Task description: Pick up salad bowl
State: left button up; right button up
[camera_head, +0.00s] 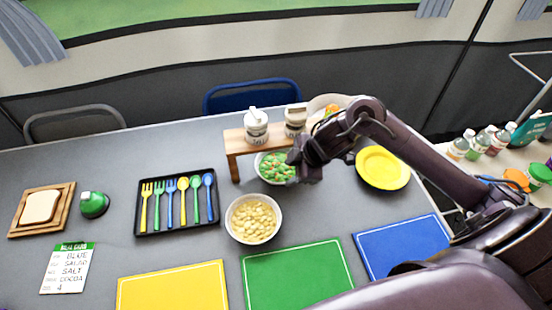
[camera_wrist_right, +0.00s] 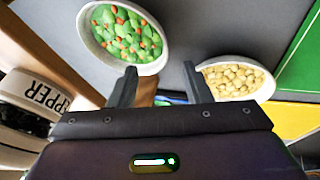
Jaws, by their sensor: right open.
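The salad bowl (camera_head: 272,168) is a white bowl of green leaves with orange-red bits. It stands on the grey table in front of the small wooden shelf, its right side partly behind my right gripper. It also shows in the right wrist view (camera_wrist_right: 125,38), beyond and left of the fingertips. My right gripper (camera_head: 304,172) is open and empty, close to the salad bowl's right side. In the right wrist view its two fingers (camera_wrist_right: 160,72) stand apart with nothing between them. My left gripper is not in view.
A bowl of pale yellow pieces (camera_head: 254,219) stands just in front of the salad bowl. The wooden shelf (camera_head: 234,142) with shakers stands behind. A cutlery tray (camera_head: 146,222) lies left, a yellow plate (camera_head: 383,168) right. Yellow, green (camera_head: 296,275) and blue mats line the front.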

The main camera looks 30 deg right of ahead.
aim_at(282, 183)
jog(key=x, duration=0.7)
jog(key=shift+d+f+b, duration=0.1)
jog(key=shift+b, duration=0.25)
jog(key=shift+s, duration=0.1)
grip_shut()
